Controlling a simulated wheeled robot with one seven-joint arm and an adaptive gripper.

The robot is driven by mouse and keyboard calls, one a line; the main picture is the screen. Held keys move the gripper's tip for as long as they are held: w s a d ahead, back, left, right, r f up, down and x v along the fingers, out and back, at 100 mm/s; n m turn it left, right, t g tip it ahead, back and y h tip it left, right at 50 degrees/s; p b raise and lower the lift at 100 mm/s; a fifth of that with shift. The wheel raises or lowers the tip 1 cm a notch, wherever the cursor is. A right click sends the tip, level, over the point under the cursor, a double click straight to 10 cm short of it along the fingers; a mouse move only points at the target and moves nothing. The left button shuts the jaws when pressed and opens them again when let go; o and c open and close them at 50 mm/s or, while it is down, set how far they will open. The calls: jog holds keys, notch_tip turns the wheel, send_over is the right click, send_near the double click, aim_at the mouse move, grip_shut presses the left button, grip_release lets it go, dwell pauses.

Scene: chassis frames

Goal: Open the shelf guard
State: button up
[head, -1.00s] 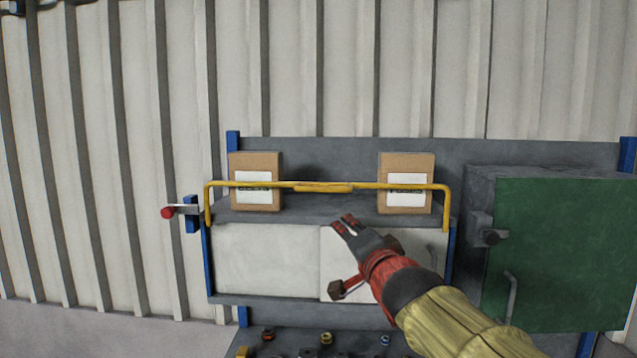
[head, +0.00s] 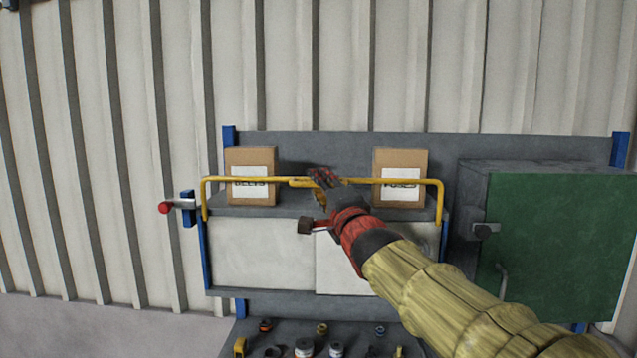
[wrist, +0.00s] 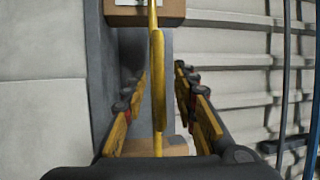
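The shelf guard is a yellow bar (head: 395,182) running across the front of the grey shelf (head: 345,209), with bent ends going down at both sides. Its thicker middle grip (head: 299,183) is partly hidden by my gripper (head: 321,180). In the wrist view the grip (wrist: 158,80) runs up and down between the two fingers.
Two cardboard boxes, left (head: 261,190) and right (head: 414,163), stand on the shelf behind the bar. A red-knobbed lever (head: 167,207) sticks out at the left post. A green-doored cabinet (head: 555,245) is at right. Several small parts (head: 303,347) lie on the lower bench.

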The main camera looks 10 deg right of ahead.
jog(key=shift+w, duration=0.35)
jog(key=shift+s, duration=0.1)
jog(key=shift+c, duration=0.4)
grip_shut()
